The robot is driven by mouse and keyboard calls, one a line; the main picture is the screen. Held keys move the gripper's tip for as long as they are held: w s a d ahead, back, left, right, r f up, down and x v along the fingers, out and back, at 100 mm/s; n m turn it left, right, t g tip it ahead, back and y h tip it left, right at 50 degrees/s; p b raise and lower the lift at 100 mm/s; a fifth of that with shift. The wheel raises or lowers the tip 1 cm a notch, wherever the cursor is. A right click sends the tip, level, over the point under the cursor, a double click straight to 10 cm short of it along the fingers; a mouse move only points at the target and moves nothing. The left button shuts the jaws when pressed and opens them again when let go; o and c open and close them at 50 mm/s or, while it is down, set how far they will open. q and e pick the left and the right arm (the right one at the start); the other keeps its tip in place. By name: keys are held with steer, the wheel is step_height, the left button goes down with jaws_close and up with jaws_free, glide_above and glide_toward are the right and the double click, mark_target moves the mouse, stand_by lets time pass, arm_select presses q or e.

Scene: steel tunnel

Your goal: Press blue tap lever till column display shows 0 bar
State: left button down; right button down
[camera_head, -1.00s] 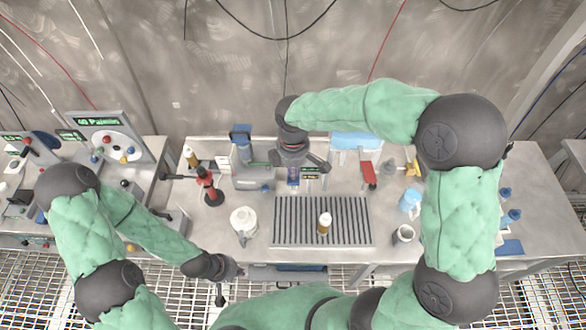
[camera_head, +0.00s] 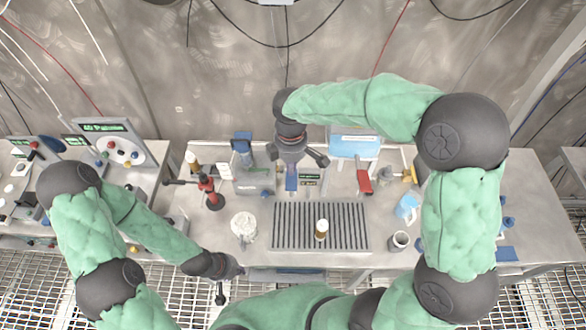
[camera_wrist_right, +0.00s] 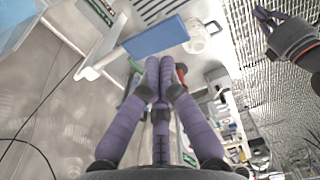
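The blue tap lever (camera_head: 291,180) shows below my right gripper (camera_head: 291,168) at the tap column, behind the slatted drip tray (camera_head: 284,226). In the right wrist view the lever is a flat blue paddle (camera_wrist_right: 155,37). My right gripper (camera_wrist_right: 165,65) has its purple fingertips together, empty, right at the paddle's near edge; whether they touch cannot be told. The column display (camera_head: 308,179) has small green characters, too small to read; it also shows cut off in the right wrist view (camera_wrist_right: 100,10). My left gripper (camera_head: 222,283) hangs at the table's front edge, holding nothing visible; its purple fingers look apart in the right wrist view (camera_wrist_right: 268,16).
A brown bottle with a white cap (camera_head: 321,230) stands on the drip tray. A white jug (camera_head: 244,226) is left of it, a grey cup (camera_head: 399,241) right. A red-handled tool (camera_head: 211,194) and a red lever (camera_head: 364,181) flank the column.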

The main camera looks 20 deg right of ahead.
step_height(320, 180, up, 9)
steer(key=w, duration=0.2)
steer(key=shift+d, duration=0.2)
steer(key=shift+f, duration=0.15)
stand_by(1.0)
